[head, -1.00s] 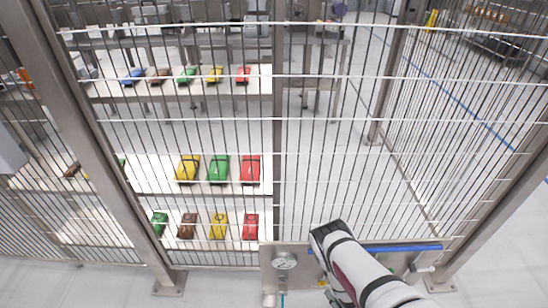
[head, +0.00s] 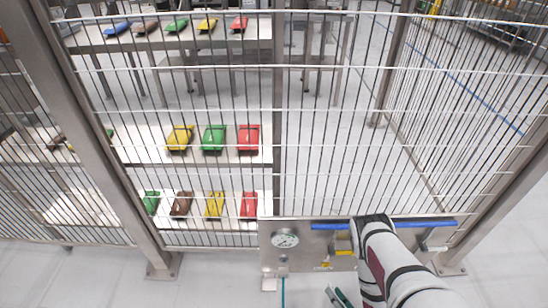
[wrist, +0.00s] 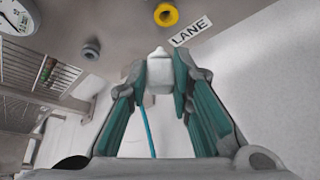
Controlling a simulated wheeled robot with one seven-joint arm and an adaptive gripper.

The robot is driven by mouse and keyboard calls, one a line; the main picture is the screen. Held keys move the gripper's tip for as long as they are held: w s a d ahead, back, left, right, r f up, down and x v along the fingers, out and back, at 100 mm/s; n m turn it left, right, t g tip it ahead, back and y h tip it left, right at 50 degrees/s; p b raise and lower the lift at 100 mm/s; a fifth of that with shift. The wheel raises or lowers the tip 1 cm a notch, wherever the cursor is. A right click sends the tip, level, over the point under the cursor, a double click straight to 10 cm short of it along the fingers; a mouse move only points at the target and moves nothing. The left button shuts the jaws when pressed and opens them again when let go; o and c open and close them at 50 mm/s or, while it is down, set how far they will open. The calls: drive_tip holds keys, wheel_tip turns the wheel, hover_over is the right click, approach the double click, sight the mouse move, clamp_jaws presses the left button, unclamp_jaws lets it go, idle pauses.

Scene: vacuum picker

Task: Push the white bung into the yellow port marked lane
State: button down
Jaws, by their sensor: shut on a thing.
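My gripper (wrist: 160,84) is shut on the white bung (wrist: 159,62), which stands between the teal fingertips in the wrist view with its narrow tip showing above them. The yellow port (wrist: 166,15) is a ring with a dark hole on the grey panel, near the top of the wrist view. A white label reading LANE (wrist: 190,32) lies to its lower right. The bung's tip appears below the port in the picture and apart from it. In the head view a teal part of my gripper (head: 338,297) shows at the bottom edge; the bung cannot be made out there.
A grey round fitting (wrist: 91,50) and a dial gauge (wrist: 15,17) are to the left of the port. The panel (head: 305,258) sits low on the wire fence, with a blue bar (head: 335,226) along its top. Shelves with coloured objects stand behind the fence.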

drive_tip(key=w, duration=0.2)
drive_tip(key=w+f, duration=0.1)
drive_tip(key=w, duration=0.2)
drive_tip(key=shift+w+f, duration=0.15)
drive_tip(key=shift+w, duration=0.2)
drive_tip(key=c, duration=2.3)
unclamp_jaws()
clamp_jaws()
drive_tip(key=shift+w, duration=1.25)
drive_tip(key=o, duration=1)
unclamp_jaws()
drive_tip(key=shift+c, duration=0.2)
